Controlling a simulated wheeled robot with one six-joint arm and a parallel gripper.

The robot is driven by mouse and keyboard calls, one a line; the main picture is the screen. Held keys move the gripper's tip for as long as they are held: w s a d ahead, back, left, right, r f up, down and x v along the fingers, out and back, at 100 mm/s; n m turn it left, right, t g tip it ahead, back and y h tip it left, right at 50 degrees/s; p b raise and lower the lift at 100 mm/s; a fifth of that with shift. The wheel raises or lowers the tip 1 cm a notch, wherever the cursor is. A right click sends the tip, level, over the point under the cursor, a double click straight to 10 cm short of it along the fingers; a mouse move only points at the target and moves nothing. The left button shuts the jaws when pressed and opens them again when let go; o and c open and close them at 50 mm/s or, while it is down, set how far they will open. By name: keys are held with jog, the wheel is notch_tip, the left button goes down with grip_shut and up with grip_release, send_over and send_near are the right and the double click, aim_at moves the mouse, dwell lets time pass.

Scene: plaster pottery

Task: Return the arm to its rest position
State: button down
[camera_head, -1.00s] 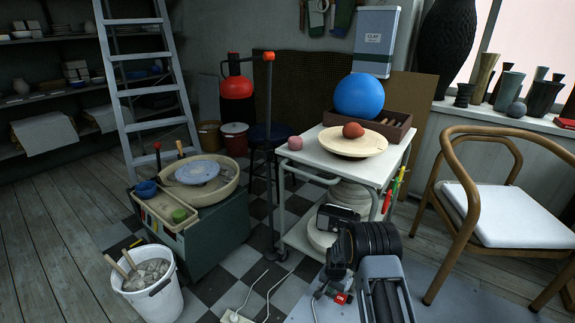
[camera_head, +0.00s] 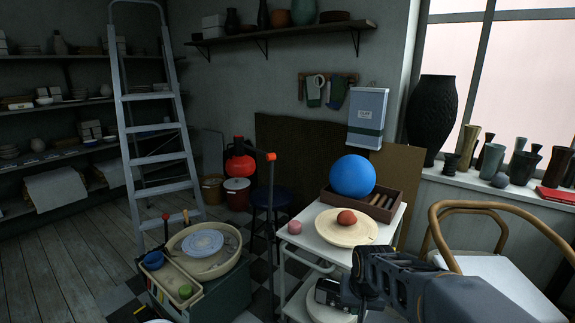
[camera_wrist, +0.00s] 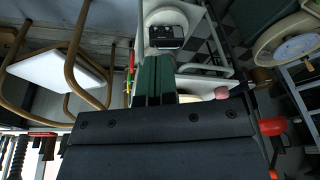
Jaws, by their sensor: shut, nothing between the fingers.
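My gripper shows in the wrist view (camera_wrist: 155,72) as two dark fingers side by side, closed together with nothing between them. In the head view, my dark arm is folded low at the right, in front of the white cart (camera_head: 315,246). The fingertips cannot be made out clearly there. In the wrist view the fingers point toward the cart's lower part, where a black device (camera_wrist: 166,36) sits. I cannot tell how far the fingers are from it.
The cart top holds a blue ball (camera_head: 352,176), a brown tray (camera_head: 377,214) and a cream disc (camera_head: 345,235) with a red lump (camera_head: 347,217). A wooden chair (camera_head: 436,222) stands close at right. A potter's wheel (camera_head: 203,243) and ladder (camera_head: 151,160) stand left.

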jog(key=s+r+n+t+p, duration=0.1)
jog(key=s+r+n+p, duration=0.1)
jog(key=s+r+p, duration=0.6)
jog(key=s+v, duration=0.1)
jog(key=v, duration=0.5)
jog(key=shift+s, duration=0.15)
